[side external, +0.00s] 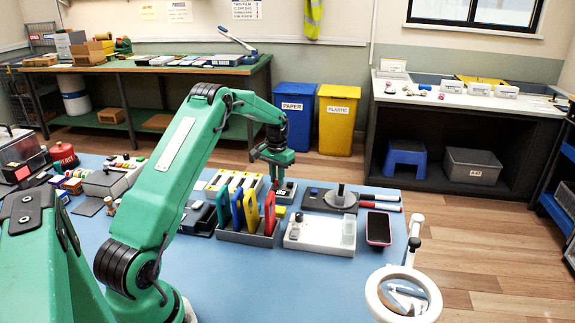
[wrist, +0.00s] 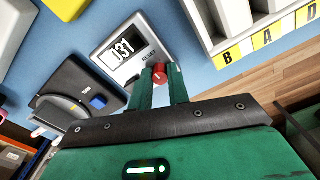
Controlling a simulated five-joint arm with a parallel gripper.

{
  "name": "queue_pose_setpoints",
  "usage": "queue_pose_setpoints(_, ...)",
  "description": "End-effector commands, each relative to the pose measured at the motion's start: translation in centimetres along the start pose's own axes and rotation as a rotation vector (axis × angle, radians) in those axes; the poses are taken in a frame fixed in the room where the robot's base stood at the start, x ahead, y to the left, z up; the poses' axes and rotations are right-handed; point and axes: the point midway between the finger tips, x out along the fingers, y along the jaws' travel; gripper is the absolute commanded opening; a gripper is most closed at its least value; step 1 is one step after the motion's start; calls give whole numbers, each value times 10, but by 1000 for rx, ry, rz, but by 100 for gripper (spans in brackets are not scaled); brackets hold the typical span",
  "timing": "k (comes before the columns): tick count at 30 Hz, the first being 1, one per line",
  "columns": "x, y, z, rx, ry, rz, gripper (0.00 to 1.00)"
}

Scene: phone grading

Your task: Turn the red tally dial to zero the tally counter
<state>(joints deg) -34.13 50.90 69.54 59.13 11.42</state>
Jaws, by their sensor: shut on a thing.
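The tally counter (wrist: 124,48) is a grey box with a white display reading 031, seen in the wrist view. Its red tally dial (wrist: 160,72) sits at the lower right corner of its face, beside a label. My gripper (wrist: 160,84) has its two green fingers around the dial, one on each side, shut on it. In the side external view my gripper (side external: 273,178) points down over the counter (side external: 284,190) on the blue mat.
A grey rack with coloured upright panels (side external: 237,211) stands in front of the counter. A dark plate with a round knob (side external: 341,197) is to the right. A pale tray with lettered slots (wrist: 268,38) is close by.

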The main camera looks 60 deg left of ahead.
Motion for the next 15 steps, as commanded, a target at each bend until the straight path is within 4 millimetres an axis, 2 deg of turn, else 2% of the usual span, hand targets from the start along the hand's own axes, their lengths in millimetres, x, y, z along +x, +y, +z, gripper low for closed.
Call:
queue_pose_setpoints(1, -2, 4, -3, 54, 10, -2, 0)
queue_pose_setpoints(15, -2, 4, -3, 483, 26, -12, 0)
